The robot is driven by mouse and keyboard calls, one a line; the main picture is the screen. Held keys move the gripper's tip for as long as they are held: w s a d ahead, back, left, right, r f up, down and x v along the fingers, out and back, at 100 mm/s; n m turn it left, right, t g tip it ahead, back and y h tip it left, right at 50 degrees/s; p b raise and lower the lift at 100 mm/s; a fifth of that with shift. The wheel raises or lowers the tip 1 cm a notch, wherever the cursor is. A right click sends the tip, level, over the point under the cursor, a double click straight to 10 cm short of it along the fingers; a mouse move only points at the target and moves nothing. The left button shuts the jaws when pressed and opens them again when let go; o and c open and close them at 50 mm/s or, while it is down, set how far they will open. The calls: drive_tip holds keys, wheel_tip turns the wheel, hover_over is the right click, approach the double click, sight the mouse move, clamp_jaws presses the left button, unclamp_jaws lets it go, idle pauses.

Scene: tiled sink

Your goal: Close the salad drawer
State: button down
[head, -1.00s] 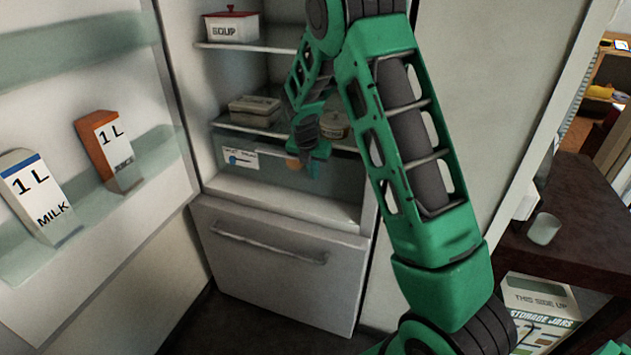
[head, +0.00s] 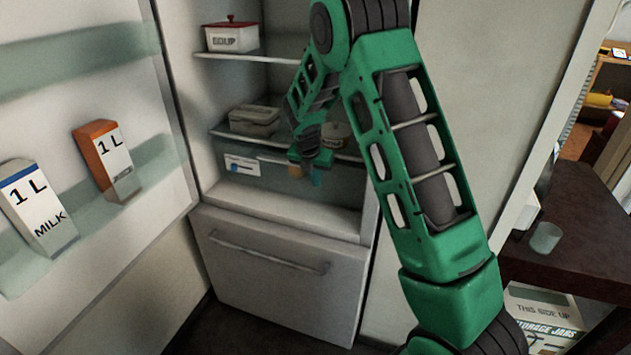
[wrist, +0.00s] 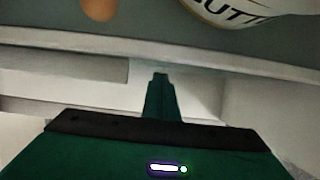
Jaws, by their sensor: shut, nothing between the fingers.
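The salad drawer (head: 345,190) is a see-through bin under the lower fridge shelf, with a white label (head: 242,165) at its left. My gripper (head: 318,176) is in front of the drawer's right part, below the shelf's front edge, and hides some of it. In the wrist view my shut fingers (wrist: 160,85) point towards a pale horizontal band; nothing shows between them. I cannot tell whether they touch the drawer, or exactly how far out it stands.
A tub marked "BUTT" (wrist: 235,10) and a lidded box (head: 254,121) stand on the shelf above. The fridge door (head: 95,70) stands open at left with milk (head: 38,207) and juice (head: 105,160) cartons. A lower drawer with a bar handle (head: 268,252) is closed below.

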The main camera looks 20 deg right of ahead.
drive_tip(key=s+a+r, duration=0.5)
drive_tip(key=r, duration=0.5)
drive_tip(key=s+a+r+m+t+y, duration=0.15)
drive_tip(key=s+r+m, duration=0.25)
drive_tip(key=s+m, duration=0.95)
drive_tip(key=s+a+r+m+y, duration=0.1)
drive_tip(key=s+r+m+y, duration=0.15)
drive_tip(key=s+m, duration=1.1)
drive_tip(key=s+d+m+g, duration=0.2)
drive_tip(key=s+d, duration=0.3)
drive_tip(key=s, duration=0.3)
drive_tip(key=s+d+f+m+g, duration=0.1)
drive_tip(key=s+d+m+g, duration=0.1)
drive_tip(key=s+d+m, duration=0.2)
drive_tip(key=s+d, duration=0.2)
drive_tip(key=s, duration=0.2)
drive_tip(key=shift+s+d+f+g+h, duration=0.15)
drive_tip(key=shift+d+f+g+h, duration=0.05)
drive_tip(key=shift+g+h, duration=0.15)
